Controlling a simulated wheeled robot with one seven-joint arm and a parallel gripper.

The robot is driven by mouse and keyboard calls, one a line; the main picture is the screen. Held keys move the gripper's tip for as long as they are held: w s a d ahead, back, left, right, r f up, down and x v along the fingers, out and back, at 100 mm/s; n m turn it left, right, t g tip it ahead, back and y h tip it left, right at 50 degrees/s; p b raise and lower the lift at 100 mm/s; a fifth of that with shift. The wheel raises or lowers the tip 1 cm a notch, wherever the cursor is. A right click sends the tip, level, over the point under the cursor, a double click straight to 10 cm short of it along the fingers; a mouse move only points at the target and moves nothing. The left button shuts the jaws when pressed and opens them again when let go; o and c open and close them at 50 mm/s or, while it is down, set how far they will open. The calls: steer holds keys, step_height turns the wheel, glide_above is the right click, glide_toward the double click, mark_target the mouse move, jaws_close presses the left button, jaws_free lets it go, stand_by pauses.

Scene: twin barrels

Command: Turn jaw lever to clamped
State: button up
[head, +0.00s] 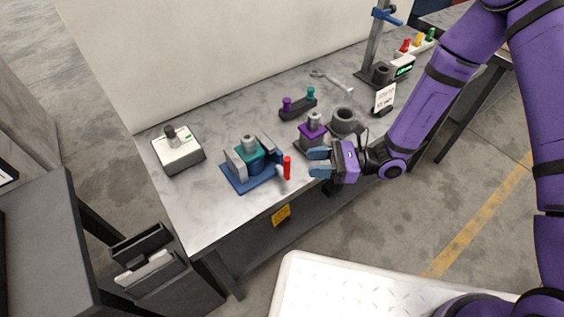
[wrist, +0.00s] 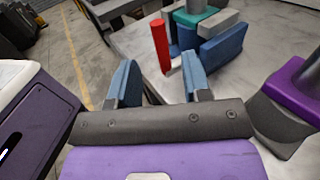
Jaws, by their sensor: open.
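The jaw lever is a red upright handle (head: 287,167) at the right front of a blue vise-like fixture (head: 240,184) on the grey table. The fixture has grey jaw blocks around a teal part with a grey knob (head: 248,143). In the wrist view the red handle (wrist: 160,45) stands ahead of the fingers, slightly left of their middle, on a pale arm. My gripper (head: 318,162) has blue fingers, is open and empty, and is to the right of the red handle, apart from it. In the wrist view the fingers (wrist: 161,82) are spread with nothing between them.
A dark holder (head: 298,107) with purple and teal pegs is farther back. A white box (head: 178,152) stands at the left. The table's front edge is clear.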

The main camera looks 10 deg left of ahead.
steer(key=x, duration=0.9)
jaws_close()
